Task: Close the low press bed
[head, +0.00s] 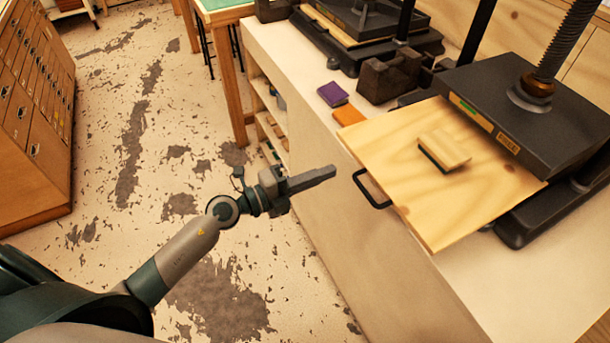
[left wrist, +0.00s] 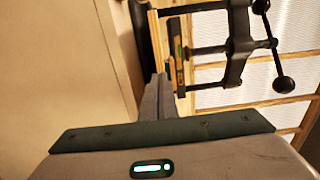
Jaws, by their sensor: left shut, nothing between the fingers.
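The press bed (head: 400,185) is a pale wooden board sticking out from under the black platen (head: 500,95) of the near press. A black bar handle (head: 372,190) is fixed to its front edge. A wood block with a green underside (head: 443,150) lies on the bed. My left gripper (head: 333,172) is shut and empty, in front of the bench and just left of the handle, apart from it. In the left wrist view its fingers (left wrist: 160,78) are together and point toward a wooden edge (left wrist: 154,40) of the press. My right gripper is not in view.
A second black press (head: 350,25) stands farther along the white bench. A purple block (head: 332,94), an orange block (head: 349,115) and a dark metal block (head: 390,75) lie between the presses. A wooden drawer cabinet (head: 35,110) stands at left. The floor between is clear.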

